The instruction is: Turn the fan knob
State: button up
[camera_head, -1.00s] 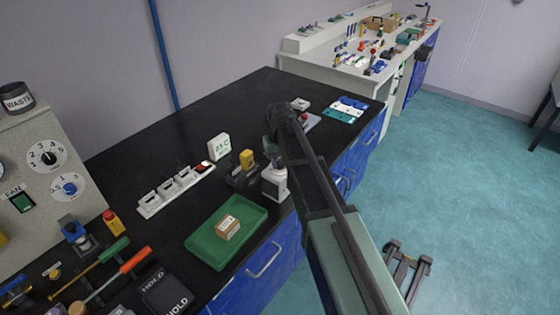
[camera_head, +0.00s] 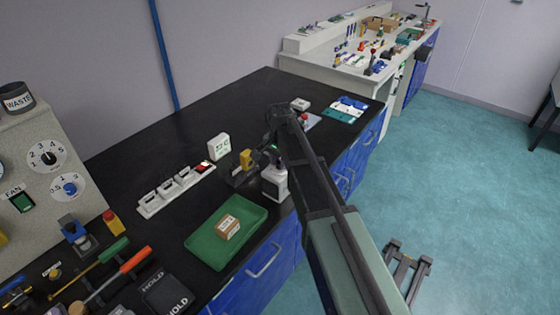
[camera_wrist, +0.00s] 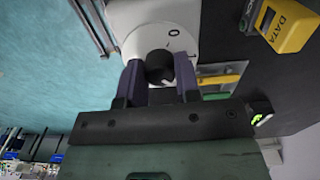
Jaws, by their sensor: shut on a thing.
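In the wrist view, a black round knob (camera_wrist: 159,66) with a white pointer mark sits on a white round dial (camera_wrist: 150,36) with a "0" mark near its edge. My gripper (camera_wrist: 160,76) is shut on this knob, one finger on each side. In the head view, my gripper (camera_head: 273,157) is at the top of a small white device (camera_head: 275,184) at the bench's front edge; the knob is hidden there.
A yellow block (camera_head: 246,158), marked "DATA" in the wrist view (camera_wrist: 290,27), stands close beside the white device. A green tray (camera_head: 203,247) with a small box (camera_head: 228,228) lies nearby. A white row of holders (camera_head: 150,208) is behind.

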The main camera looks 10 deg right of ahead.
jog(key=shift+m, duration=0.9)
jog(key=o, duration=0.9)
notch_tip(320, 180, up, 11)
jog(key=p, duration=1)
jog(key=shift+f+p, duration=0.15)
jog(key=shift+p, duration=0.25)
